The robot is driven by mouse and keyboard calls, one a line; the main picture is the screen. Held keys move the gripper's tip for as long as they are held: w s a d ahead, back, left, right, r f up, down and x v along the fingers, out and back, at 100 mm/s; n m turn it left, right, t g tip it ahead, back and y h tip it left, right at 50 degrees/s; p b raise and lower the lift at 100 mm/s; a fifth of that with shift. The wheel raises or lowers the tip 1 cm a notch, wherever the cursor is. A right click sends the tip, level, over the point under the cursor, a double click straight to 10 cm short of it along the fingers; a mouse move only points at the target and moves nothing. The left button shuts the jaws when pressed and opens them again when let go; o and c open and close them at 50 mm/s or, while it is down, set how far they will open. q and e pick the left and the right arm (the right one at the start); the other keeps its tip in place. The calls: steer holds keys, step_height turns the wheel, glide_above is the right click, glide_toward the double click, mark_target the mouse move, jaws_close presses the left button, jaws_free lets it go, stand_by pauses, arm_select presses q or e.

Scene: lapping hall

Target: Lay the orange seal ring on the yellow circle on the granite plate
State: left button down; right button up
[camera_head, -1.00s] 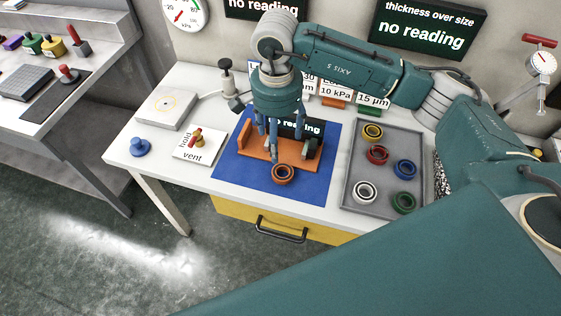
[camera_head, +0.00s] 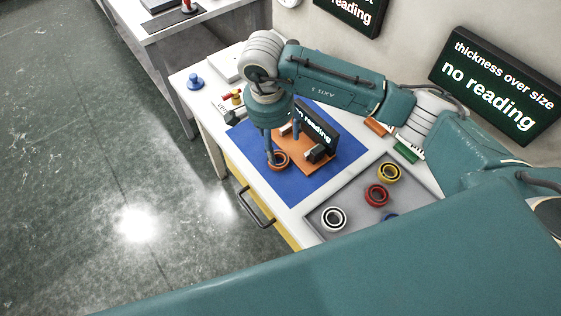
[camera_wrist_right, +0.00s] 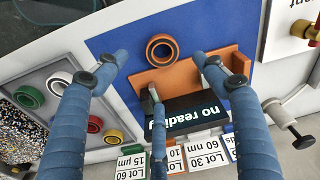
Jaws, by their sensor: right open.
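The orange seal ring (camera_head: 278,160) lies on the blue mat (camera_head: 248,140), beside the orange fixture (camera_head: 318,156). In the right wrist view the ring (camera_wrist_right: 162,50) shows flat between my open fingers, touching none that I can make out. My right gripper (camera_head: 276,150) points down at the ring; its height above the mat is hard to tell. It also shows in the right wrist view (camera_wrist_right: 160,62). My left gripper is not in view.
A grey tray (camera_head: 352,190) holds yellow, red, white and other rings at the right. A dark display (camera_head: 316,125) stands by the fixture.

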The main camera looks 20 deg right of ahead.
mark_target(279, 162)
steer(key=f, duration=0.4)
steer(key=shift+w+p, duration=0.35)
steer(key=shift+p, duration=0.05)
steer(key=shift+d+f, duration=0.1)
steer(key=shift+f, duration=0.1)
steer(key=shift+d+f+p, duration=0.1)
steer(key=shift+f+p, duration=0.1)
steer(key=shift+p, duration=0.1)
step_height(279, 162, down, 4)
steer(key=shift+w+r+p, duration=0.15)
steer(key=shift+p, duration=0.75)
steer(key=shift+d+f, duration=0.1)
steer(key=shift+f, duration=0.25)
steer(key=shift+w+f, duration=0.1)
steer(key=shift+f, duration=0.05)
steer(key=c, duration=1.2)
steer(key=shift+c, duration=1)
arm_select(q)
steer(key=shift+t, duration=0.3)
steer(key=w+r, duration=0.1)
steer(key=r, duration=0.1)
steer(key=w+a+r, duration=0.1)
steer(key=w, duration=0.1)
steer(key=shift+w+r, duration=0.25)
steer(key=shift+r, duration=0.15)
